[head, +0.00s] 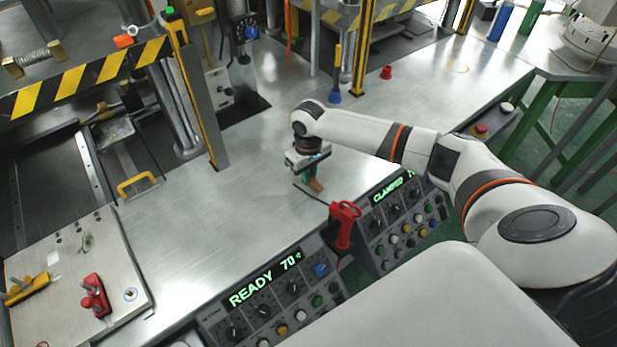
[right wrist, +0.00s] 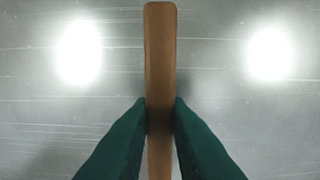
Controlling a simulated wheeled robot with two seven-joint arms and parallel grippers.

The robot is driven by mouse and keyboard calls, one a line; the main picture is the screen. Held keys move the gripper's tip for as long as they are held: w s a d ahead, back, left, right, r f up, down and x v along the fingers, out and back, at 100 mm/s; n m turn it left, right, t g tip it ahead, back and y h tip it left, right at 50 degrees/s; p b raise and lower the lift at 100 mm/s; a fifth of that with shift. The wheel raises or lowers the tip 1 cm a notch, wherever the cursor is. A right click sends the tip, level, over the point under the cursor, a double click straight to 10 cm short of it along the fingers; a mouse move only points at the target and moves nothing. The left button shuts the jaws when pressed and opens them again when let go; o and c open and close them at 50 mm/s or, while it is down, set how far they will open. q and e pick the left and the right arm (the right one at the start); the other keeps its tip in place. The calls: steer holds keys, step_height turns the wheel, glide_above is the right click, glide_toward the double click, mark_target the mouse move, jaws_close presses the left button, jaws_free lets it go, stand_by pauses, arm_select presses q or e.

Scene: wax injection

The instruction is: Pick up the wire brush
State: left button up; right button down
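The wire brush shows as a brown wooden handle (right wrist: 160,60) standing lengthwise in the right wrist view. In the head view a small brown end of it (head: 316,185) shows below my right wrist. My right gripper (right wrist: 160,115) has its green fingers against both sides of the handle, with no clear gap. In the head view the same gripper (head: 309,177) points down over the steel table (head: 235,195). The bristles are hidden, and I cannot tell whether the brush touches the table. My left gripper is not in view.
A red-handled tool (head: 343,222) stands close to the gripper, between two control panels reading READY (head: 268,300) and CLAMPED (head: 400,215). A thin dark rod or cable lies near it. A striped press frame (head: 90,75) is at left. The table left of the gripper is clear.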

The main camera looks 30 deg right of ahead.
steer(key=shift+r, duration=0.1)
step_height(320, 180, up, 10)
steer(key=b, duration=0.1)
stand_by(0.4)
